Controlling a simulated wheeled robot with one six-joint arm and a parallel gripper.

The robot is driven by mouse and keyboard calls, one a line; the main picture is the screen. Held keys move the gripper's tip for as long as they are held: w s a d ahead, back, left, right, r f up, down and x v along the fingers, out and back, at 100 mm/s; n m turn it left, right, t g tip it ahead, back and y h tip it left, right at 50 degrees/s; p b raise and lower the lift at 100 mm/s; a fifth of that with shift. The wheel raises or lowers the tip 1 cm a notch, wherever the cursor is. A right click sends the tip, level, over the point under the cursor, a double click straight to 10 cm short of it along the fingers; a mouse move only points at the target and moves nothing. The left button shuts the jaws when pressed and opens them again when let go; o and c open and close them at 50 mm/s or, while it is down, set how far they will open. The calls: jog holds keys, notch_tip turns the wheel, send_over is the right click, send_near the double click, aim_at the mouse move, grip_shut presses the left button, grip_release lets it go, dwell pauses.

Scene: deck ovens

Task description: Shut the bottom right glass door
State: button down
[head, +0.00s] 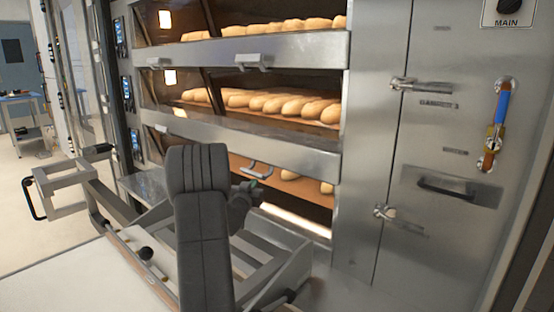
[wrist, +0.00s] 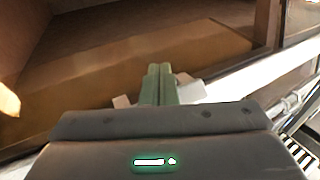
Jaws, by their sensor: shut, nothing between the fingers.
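The deck oven's bottom right opening (head: 300,200) shows brown stone and a few loaves, with a bright strip along its lower front. A curved metal handle (head: 257,168) sits at the top of this opening. I cannot clearly make out the glass door or its angle; my arm hides the left part of the opening. My gripper (head: 252,186) is just below and left of the handle, in front of the opening. In the wrist view its green fingers (wrist: 159,84) are together and empty, in front of the brown oven floor (wrist: 140,62); no contact with a door is clear.
Decks above hold rows of loaves (head: 270,102) behind steel fronts (head: 250,50). A steel cabinet (head: 445,130) with latches stands at the right. A metal-framed trolley (head: 75,178) is at the left. Open floor (head: 20,185) lies at far left.

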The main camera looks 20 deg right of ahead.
aim_at(252, 174)
jog(key=shift+r, duration=0.1)
dwell(0.4)
jog(key=shift+a+r+p, duration=0.1)
jog(key=shift+r+p, duration=1.25)
jog(key=shift+r, duration=0.55)
jog(key=shift+s+r+p, duration=0.1)
jog(key=shift+r+p, duration=0.3)
jog(key=shift+r, duration=0.1)
jog(key=shift+s+f, duration=0.1)
jog(key=shift+f, duration=0.25)
jog(key=shift+s+a+f+b, duration=0.3)
jog(key=shift+s+a+b, duration=0.2)
jog(key=shift+s+b, duration=0.2)
jog(key=v, duration=0.1)
jog(key=b+v, duration=0.1)
jog(key=v, duration=0.3)
jog(key=shift+f+b, duration=0.35)
jog(key=shift+b, duration=0.05)
